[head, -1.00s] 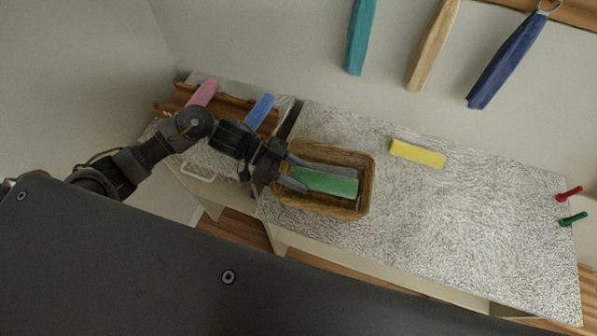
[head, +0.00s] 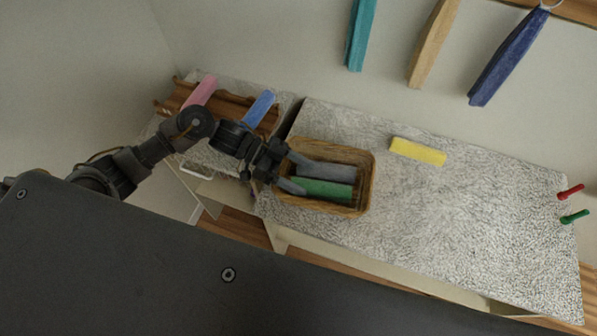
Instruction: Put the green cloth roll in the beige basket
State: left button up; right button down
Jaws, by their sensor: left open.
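The green cloth roll (head: 327,190) lies inside the beige wicker basket (head: 368,185), along its near side. A grey roll (head: 327,171) lies beside it in the same basket, on the far side. My left gripper (head: 300,174) is at the basket's left end, with its fingers open and reaching over the rim. The fingertips are close to the left ends of the rolls; I cannot tell if they touch. My right gripper is not in view.
A yellow roll (head: 418,152) lies on the speckled counter right of the basket. A wooden rack (head: 232,107) at left holds a pink roll (head: 200,93) and a blue roll (head: 260,107). Red (head: 571,192) and green (head: 575,216) pegs are at the right edge. Towels hang on the wall.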

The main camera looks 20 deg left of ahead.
pick_arm(q)
jog(key=shift+f, duration=0.1)
jog(key=shift+r+p, duration=0.4)
jog(key=shift+r, duration=0.25)
jog(key=b+v, duration=0.3)
jog(key=v, duration=0.9)
jog(key=shift+b, duration=0.3)
